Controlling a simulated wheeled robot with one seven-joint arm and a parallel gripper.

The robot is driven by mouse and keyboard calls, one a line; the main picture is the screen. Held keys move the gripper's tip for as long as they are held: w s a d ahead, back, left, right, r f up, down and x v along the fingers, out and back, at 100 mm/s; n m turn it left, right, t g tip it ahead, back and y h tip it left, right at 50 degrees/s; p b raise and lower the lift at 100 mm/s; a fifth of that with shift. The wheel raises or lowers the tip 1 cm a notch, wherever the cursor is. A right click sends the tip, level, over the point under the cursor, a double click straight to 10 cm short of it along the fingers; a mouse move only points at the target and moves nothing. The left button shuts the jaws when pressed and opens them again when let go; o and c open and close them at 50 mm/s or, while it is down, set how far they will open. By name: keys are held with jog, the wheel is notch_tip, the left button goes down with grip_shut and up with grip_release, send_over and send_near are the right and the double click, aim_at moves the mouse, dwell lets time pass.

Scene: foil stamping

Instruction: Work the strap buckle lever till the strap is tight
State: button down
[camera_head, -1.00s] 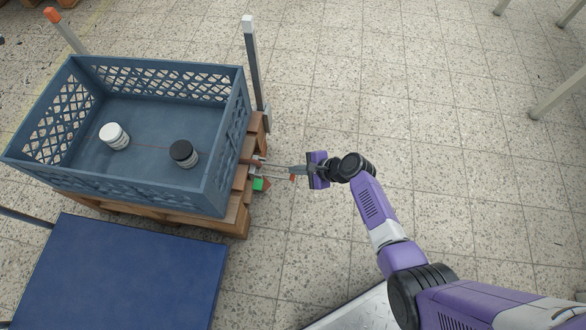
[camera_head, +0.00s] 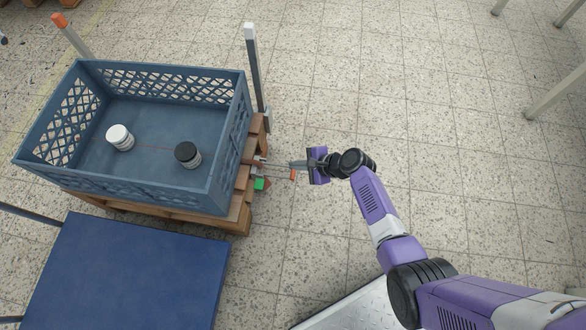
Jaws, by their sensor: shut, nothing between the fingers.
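The strap buckle (camera_head: 258,163) is a small metal piece at the right side of the wooden pallet (camera_head: 238,213), under the blue crate. Its lever, thin with an orange tip (camera_head: 292,175), sticks out to the right, away from the pallet. My gripper (camera_head: 293,163) points left at the buckle, with its fingers just above the orange tip in the picture. The fingers look shut and empty. Whether they touch the lever cannot be told. A thin reddish line (camera_head: 153,147) runs across the crate; whether it is the strap is unclear.
The blue crate (camera_head: 130,185) on the pallet holds a white-lidded jar (camera_head: 120,138) and a black-lidded jar (camera_head: 188,155). A green block (camera_head: 261,184) sits beside the buckle. A grey post (camera_head: 254,70) stands behind. A blue table (camera_head: 125,275) is at lower left. Tiled floor lies open to the right.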

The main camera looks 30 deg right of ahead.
notch_tip(320, 180, up, 3)
jog(key=shift+f+p, duration=0.15)
jog(key=shift+p, duration=0.9)
